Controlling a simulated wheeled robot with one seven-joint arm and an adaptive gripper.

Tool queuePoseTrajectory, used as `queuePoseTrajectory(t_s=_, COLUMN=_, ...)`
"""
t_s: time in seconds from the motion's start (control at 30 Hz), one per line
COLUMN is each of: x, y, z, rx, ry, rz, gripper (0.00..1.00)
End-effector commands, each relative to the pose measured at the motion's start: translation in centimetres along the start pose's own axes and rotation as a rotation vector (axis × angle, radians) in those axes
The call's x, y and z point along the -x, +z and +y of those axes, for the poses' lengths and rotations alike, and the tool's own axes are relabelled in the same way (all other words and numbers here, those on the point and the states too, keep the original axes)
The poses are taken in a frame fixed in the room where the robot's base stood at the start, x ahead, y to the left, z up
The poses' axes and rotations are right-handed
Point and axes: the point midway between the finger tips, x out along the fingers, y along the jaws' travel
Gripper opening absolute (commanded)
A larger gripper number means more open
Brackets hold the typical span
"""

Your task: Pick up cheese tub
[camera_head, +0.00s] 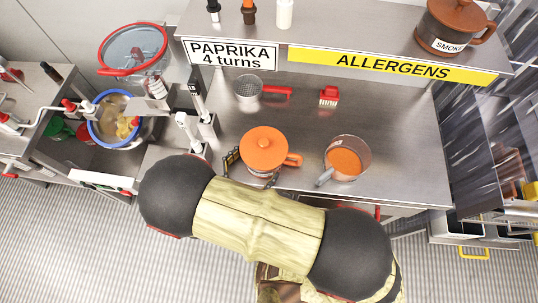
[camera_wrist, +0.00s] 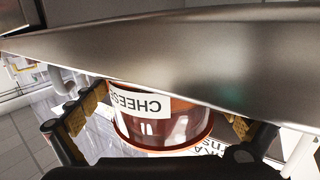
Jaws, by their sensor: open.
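The cheese tub (camera_head: 264,148) has an orange lid with a knob and a side handle, and stands near the counter's front edge in the head view. In the wrist view the reddish-brown tub (camera_wrist: 185,128) shows upside down with a white CHEESE label. My gripper (camera_wrist: 164,116) is open, with one finger on each side of the tub. I cannot tell whether the fingers touch it. In the head view one finger shows at the tub's left; my arm hides much of the rest of the gripper.
The steel counter (camera_head: 305,125) has free room behind the tub. An orange-filled pan (camera_head: 346,158) stands to the right, a strainer (camera_head: 249,87) and red brush (camera_head: 329,96) behind. Tall dispensers (camera_head: 191,133) stand left. A shelf above holds a SMOKE pot (camera_head: 452,27).

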Motion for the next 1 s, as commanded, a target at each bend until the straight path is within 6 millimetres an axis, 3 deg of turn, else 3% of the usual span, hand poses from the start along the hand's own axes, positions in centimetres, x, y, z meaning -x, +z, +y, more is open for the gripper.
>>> queuePoseTrajectory(t_s=0.23, x=-3.4, y=-0.3, z=-0.1, rx=-0.001, ry=0.004, rz=-0.001, gripper=1.00)
queuePoseTrajectory(t_s=0.57, x=-3.9, y=-0.4, z=-0.2, rx=0.000, ry=0.000, rz=0.000, gripper=0.99)
queuePoseTrajectory(t_s=1.0, x=-3.9, y=-0.4, z=-0.2, rx=0.000, ry=0.000, rz=0.000, gripper=0.74)
